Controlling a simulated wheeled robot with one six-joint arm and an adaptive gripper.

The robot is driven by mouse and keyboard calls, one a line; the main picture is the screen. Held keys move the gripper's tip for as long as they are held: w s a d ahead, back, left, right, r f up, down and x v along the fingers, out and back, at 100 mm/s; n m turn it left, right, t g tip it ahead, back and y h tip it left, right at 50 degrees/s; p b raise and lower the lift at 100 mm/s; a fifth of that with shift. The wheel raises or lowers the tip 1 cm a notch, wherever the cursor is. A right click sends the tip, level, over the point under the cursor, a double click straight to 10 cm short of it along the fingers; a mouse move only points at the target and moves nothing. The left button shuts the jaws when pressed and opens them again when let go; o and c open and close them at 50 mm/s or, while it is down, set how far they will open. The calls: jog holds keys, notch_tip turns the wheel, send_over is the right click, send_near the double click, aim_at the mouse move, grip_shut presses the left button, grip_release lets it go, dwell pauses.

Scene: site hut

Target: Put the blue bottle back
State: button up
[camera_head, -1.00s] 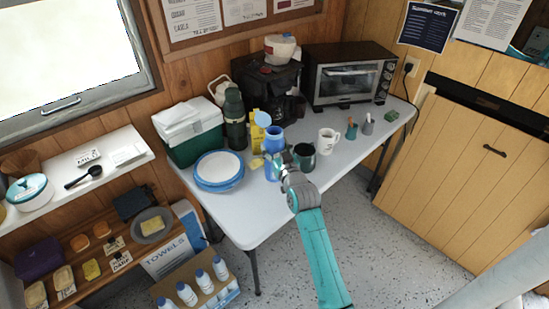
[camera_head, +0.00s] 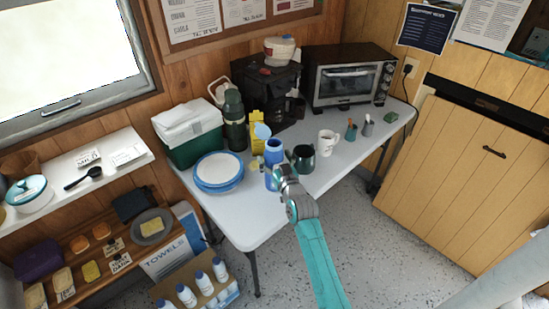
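The blue bottle (camera_head: 273,152) is upright in front of the coffee maker, over the white table (camera_head: 322,182). A pale blue round piece (camera_head: 262,131), which looks like its lid, shows at its upper left. My gripper (camera_head: 277,172) reaches in from the front right and is against the bottle's lower part. It appears shut on the bottle, though its fingertips are small and partly hidden. I cannot tell whether the bottle's base touches the table.
A dark mug (camera_head: 304,159) stands close right of the bottle, with a white mug (camera_head: 327,142) beyond. Blue-rimmed plates (camera_head: 218,188), a dark green flask (camera_head: 234,121) and a yellow box (camera_head: 257,118) stand left and behind. The table's front right is clear.

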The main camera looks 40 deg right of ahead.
jog(key=shift+r, duration=0.15)
jog(key=s+a+f+y, duration=0.1)
jog(key=s+a+f, duration=0.1)
jog(key=s+a, duration=0.65)
jog(key=s+a+f+n+y, duration=0.1)
jog(key=s+a+f, duration=0.3)
jog(key=s, duration=0.8)
jog(key=s+a+f+y, duration=0.1)
jog(key=s+a, duration=0.6)
jog(key=s, duration=0.3)
jog(key=s+a+r+n+g+y, duration=0.1)
jog(key=s+a+r, duration=0.2)
jog(key=s, duration=0.6)
jog(key=s+a+r+n+g+y, duration=0.1)
jog(key=s+a+r+n+y, duration=0.1)
jog(key=s, duration=0.8)
jog(key=shift+s+a+r, duration=0.15)
jog(key=shift+a+r, duration=0.6)
jog(key=shift+a, duration=0.3)
jog(key=shift+d, duration=0.1)
